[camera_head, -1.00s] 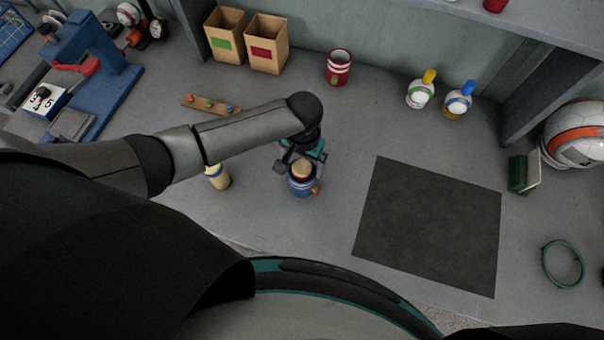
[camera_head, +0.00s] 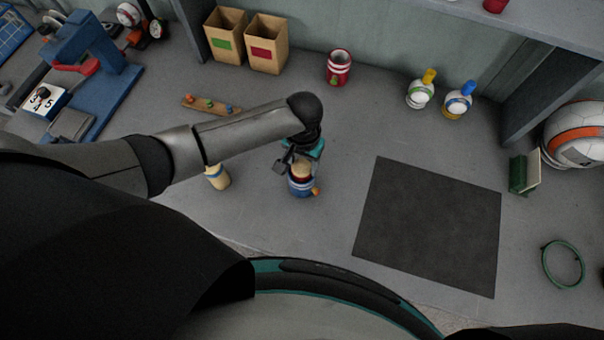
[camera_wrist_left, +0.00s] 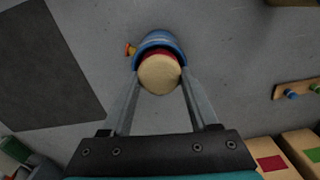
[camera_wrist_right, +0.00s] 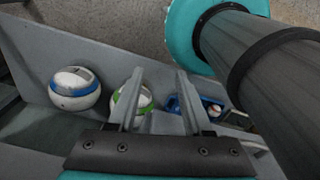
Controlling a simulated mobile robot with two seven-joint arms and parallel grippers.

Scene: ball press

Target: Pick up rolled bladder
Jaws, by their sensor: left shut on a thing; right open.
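A tan rolled bladder (camera_head: 301,169) stands upright in a blue cup (camera_head: 301,187) with a small orange knob on its side. In the left wrist view the round tan end of the bladder (camera_wrist_left: 159,76) faces me, with the blue cup rim (camera_wrist_left: 158,40) behind it. My left gripper (camera_head: 298,160) comes from above and is shut on the bladder, one finger on each side. The cup hides the lower part of the bladder. My right gripper (camera_wrist_right: 160,74) is open and empty in its wrist view, and the head view does not show it.
A second tan roll with a blue band (camera_head: 217,177) stands left of the cup. A pegged wooden strip (camera_head: 208,104) lies behind. A dark mat (camera_head: 430,225) lies to the right. A red-and-white canister (camera_head: 338,67) and two wooden bins (camera_head: 267,48) stand at the back.

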